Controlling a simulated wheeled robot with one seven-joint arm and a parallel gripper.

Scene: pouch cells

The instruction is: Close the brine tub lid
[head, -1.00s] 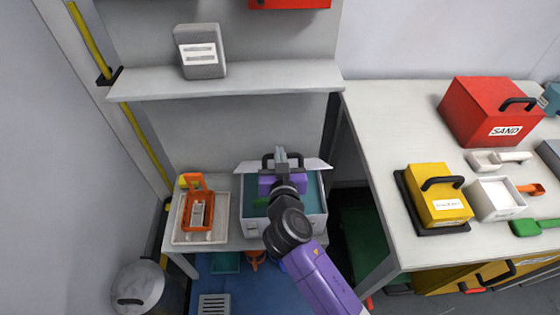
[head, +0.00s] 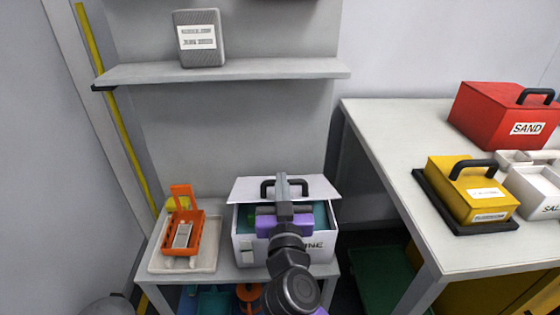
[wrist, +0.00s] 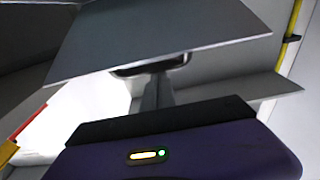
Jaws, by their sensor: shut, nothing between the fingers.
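The white brine tub (head: 246,254) stands on the low grey table in the head view, its label partly hidden by my arm. Teal contents show inside its open top. Its pale lid (head: 322,188) stands raised at the back edge, tilted, with a black handle (head: 268,186) on it. My gripper (head: 282,182) is shut and empty, over the tub opening with its tips at the handle. In the wrist view the lid (wrist: 160,38) spans the top as a grey panel, and the dark handle (wrist: 180,62) shows just beyond the fingers (wrist: 153,88). Contact cannot be told.
An orange basket (head: 182,235) sits on a pale tray (head: 210,262) left of the tub. A shelf (head: 220,72) with a grey speckled box (head: 201,40) hangs above. The right bench (head: 385,130) holds a yellow box (head: 470,190) and a red SAND box (head: 500,115).

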